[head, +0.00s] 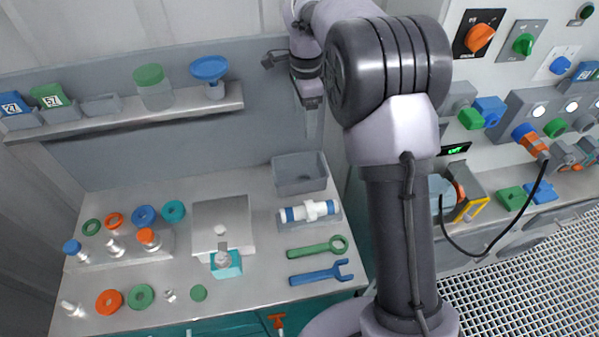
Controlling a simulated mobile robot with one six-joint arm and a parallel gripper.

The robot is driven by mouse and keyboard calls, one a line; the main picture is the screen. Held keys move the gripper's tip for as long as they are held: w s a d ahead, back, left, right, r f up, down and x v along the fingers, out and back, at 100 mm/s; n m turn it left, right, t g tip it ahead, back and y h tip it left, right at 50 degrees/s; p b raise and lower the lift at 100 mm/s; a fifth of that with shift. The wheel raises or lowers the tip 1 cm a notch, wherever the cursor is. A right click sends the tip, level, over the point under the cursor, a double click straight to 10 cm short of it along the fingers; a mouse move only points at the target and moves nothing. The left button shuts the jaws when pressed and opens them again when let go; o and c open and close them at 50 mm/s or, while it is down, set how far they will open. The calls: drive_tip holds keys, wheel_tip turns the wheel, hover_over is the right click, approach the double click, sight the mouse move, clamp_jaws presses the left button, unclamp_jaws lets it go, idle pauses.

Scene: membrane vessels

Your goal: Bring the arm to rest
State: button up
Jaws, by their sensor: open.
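My arm stands at the centre right, folded upward, with its large dark elbow joint close to the camera. My gripper (312,101) hangs high in front of the grey back wall, just right of the shelf's end. It points down and holds nothing that I can see. It is well above the workbench (265,240) and apart from everything on it. Its fingertips are small and partly dark in this view, and my elbow hides part of the wrist behind it.
The shelf (130,120) carries bins, a green-lidded jar (153,88) and a blue funnel-like piece (211,75). The bench holds rings, fittings, a grey bin (299,173), a white-blue cartridge (309,211), and green (318,248) and blue (321,274) wrenches. A control panel (535,95) stands right.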

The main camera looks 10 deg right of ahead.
idle(0.4)
drive_tip(key=s+a+r+n+t+y+b, duration=0.1)
drive_tip(key=s+r+n+t+b, duration=0.2)
drive_tip(key=s, duration=0.5)
drive_tip(key=s+a+r+n+b, duration=0.1)
drive_tip(key=s+r+n+b, duration=0.1)
drive_tip(key=s+r+n, duration=0.45)
drive_tip(key=s+f+n+t+b, duration=0.1)
drive_tip(key=s+f, duration=0.1)
drive_tip(key=s, duration=0.4)
drive_tip(key=s+a+f+n+t+b, duration=0.1)
drive_tip(key=s+f, duration=0.2)
drive_tip(key=s, duration=0.3)
drive_tip(key=s+a+f+n+y+b, duration=0.1)
drive_tip(key=s+f, duration=0.2)
drive_tip(key=s, duration=0.2)
drive_tip(key=shift+s+f+t+b, duration=0.15)
drive_tip(key=shift+s+t+b, duration=0.2)
drive_tip(key=shift+s+t, duration=0.05)
drive_tip(key=shift+n, duration=0.25)
